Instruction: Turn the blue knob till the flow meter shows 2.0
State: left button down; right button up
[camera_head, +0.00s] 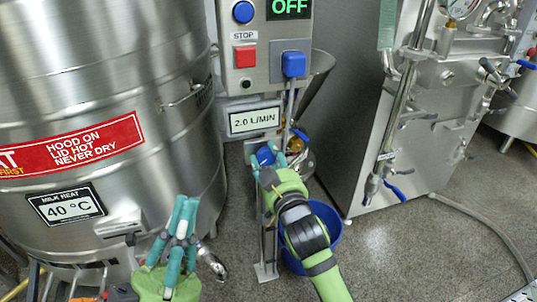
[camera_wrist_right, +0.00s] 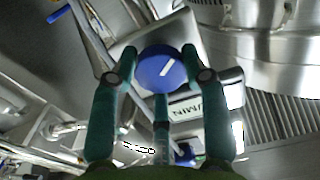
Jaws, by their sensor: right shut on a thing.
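The blue knob (camera_head: 265,157) is on a small grey box below the control panel, and my right gripper partly hides it in the head view. In the right wrist view the knob (camera_wrist_right: 160,72) has a white slanted line on its face. My right gripper (camera_wrist_right: 158,58) is shut on it, with fingers at both sides. The flow meter (camera_head: 254,119) is a white plate above the knob and reads 2.0 L/MIN. My left gripper (camera_head: 186,203) is by the big steel tank, away from the knob; its fingers point up close together, and I cannot tell if they touch.
The steel tank (camera_head: 90,70) fills the left. A blue bucket (camera_head: 333,222) stands on the floor beside my right arm. A steel cabinet (camera_head: 345,110) stands right.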

jog(key=shift+f+n+p, duration=0.15)
jog(key=shift+n+p, duration=0.35)
jog(key=shift+p, duration=0.05)
pick_arm(q)
jog(key=w+a+f+n+g+y+p, duration=0.1)
jog(key=w+f+g+y, duration=0.25)
jog(key=f, duration=0.25)
jog(key=w+a+f+n+g+y, duration=0.1)
jog(key=w+f+n+g+y, duration=0.1)
jog(key=w+f+g+y, duration=0.3)
pick_arm(e)
jog(key=shift+n, duration=0.6)
jog(key=shift+f+n+p, duration=0.1)
jog(key=shift+n+p, duration=0.4)
jog(key=shift+p, duration=0.45)
pick_arm(q)
jog(key=s+a+f+g+y, duration=0.1)
jog(key=s+a+f+g, duration=0.1)
jog(key=f, duration=0.5)
jog(key=s+a+f+n+g+y, duration=0.1)
jog(key=s+a+f+g, duration=0.2)
jog(key=f, duration=0.5)
jog(key=shift+s+a+f+g+p, duration=0.15)
jog(key=shift+s+f+g+p, duration=0.25)
jog(key=shift+s+g, duration=0.5)
pick_arm(e)
jog(key=shift+d+f+n, duration=0.1)
jog(key=shift+f+n, duration=0.05)
jog(key=shift+n, duration=0.45)
